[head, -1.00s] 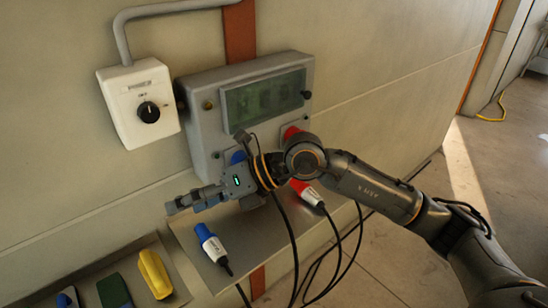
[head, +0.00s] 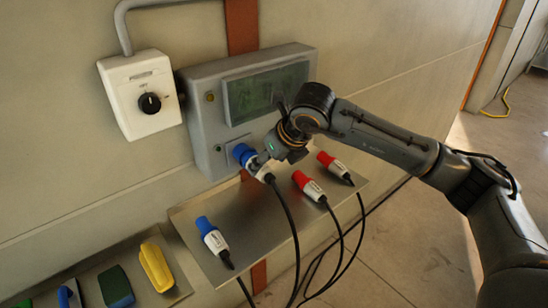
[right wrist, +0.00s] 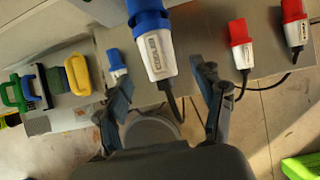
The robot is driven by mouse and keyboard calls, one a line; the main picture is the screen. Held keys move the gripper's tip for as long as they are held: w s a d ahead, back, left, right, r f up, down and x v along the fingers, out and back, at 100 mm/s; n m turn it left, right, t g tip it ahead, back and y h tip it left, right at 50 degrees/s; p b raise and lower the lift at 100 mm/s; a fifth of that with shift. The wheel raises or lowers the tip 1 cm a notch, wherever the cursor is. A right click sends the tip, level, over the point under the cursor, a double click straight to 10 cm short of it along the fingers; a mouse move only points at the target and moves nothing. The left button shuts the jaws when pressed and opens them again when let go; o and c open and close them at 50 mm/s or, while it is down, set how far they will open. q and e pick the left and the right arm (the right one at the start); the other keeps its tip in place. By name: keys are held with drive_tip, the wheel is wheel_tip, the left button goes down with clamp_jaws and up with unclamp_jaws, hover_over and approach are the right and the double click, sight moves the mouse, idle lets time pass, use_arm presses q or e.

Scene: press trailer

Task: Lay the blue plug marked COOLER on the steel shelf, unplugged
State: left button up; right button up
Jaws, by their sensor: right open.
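A blue-and-white plug (head: 245,155) sits at the lower front of the grey panel box, apparently in a socket, its black cable hanging down. My left gripper is out of view.
A white switch box (head: 140,95) with a black knob hangs left of the grey panel box (head: 205,120). A tray (head: 90,270) at lower left holds a yellow thing (head: 155,267) and a green thing (head: 116,287). Cables hang over the shelf's front. The shelf's middle is bare.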

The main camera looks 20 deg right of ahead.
sight(264, 167)
drive_tip(key=b+x, duration=0.3)
drive_tip(key=x, duration=0.1)
drive_tip(key=shift+a+f, duration=0.1)
drive_tip(key=shift+f, duration=0.15)
drive_tip(key=shift+b+x, duration=0.75)
drive_tip(key=shift+x, duration=0.05)
drive_tip(key=shift+w+r, duration=0.1)
drive_tip(key=c, duration=1.4)
